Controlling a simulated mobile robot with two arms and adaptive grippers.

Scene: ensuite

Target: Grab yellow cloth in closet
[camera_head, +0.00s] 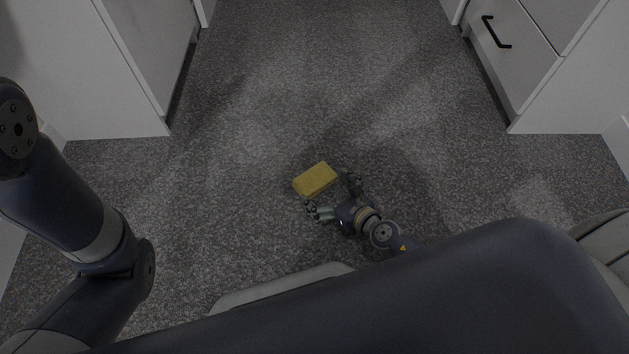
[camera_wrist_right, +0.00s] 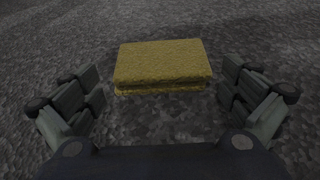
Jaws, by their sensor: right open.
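The yellow cloth (camera_head: 315,179) is a folded, block-like piece lying on the grey carpet in the middle of the head view. My right gripper (camera_head: 331,193) is low over the floor just beside it, on its near side, with the fingers spread. In the right wrist view the cloth (camera_wrist_right: 162,64) lies ahead of and between the open fingers of the right gripper (camera_wrist_right: 164,98), and nothing is held. A gap of carpet shows between cloth and palm. My left arm is at the left of the head view, but its gripper is not visible.
White cabinets stand at the left (camera_head: 75,75) and at the right, where a drawer (camera_head: 512,50) has a black handle (camera_head: 495,32). The grey carpet (camera_head: 310,80) between them is clear around and beyond the cloth.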

